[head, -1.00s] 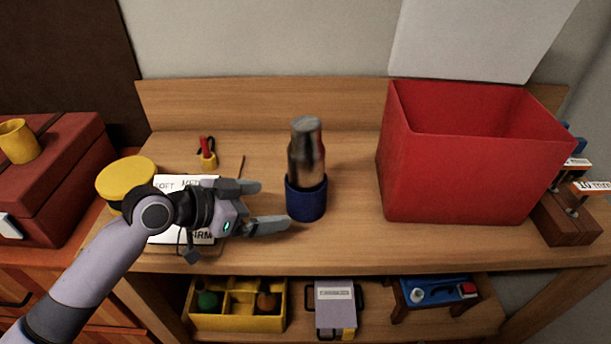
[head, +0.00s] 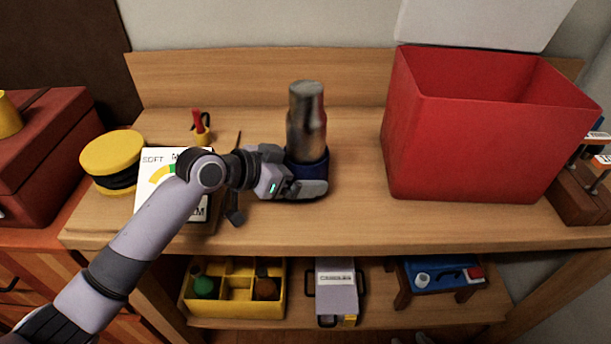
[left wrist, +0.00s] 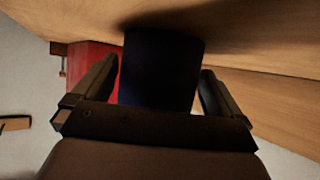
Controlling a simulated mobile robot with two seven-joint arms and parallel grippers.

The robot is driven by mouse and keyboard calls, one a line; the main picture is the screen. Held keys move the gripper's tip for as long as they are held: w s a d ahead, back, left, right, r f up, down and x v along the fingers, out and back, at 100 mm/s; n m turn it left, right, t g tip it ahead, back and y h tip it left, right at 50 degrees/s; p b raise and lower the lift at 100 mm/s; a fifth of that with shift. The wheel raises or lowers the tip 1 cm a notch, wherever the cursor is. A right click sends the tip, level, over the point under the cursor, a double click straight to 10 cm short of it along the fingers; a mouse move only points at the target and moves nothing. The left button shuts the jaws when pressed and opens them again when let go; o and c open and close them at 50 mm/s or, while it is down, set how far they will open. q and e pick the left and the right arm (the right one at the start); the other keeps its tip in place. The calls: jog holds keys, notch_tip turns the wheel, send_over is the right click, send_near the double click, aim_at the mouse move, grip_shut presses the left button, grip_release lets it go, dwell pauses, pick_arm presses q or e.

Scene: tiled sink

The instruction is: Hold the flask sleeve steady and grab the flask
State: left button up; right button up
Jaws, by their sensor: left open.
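The silver metal flask (head: 306,118) stands upright in the dark blue flask sleeve (head: 318,166) on the wooden bench. My left gripper (head: 300,172) is at the sleeve, with one finger along its front and the other side mostly hidden behind it. In the left wrist view the blue sleeve (left wrist: 162,68) sits between the two open fingers of my left gripper (left wrist: 160,90), with a narrow gap on each side. My right gripper is in neither view.
A large red bin (head: 480,145) stands on the bench to the right. A white card (head: 160,178) and a yellow-topped round object (head: 112,153) are at left. A lower shelf holds a yellow divided box (head: 236,300).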

pick_arm(q)
jog(key=shift+w+d+f, duration=0.2)
jog(key=shift+w+d, duration=0.05)
jog(key=shift+d, duration=0.1)
jog(key=c, duration=0.5)
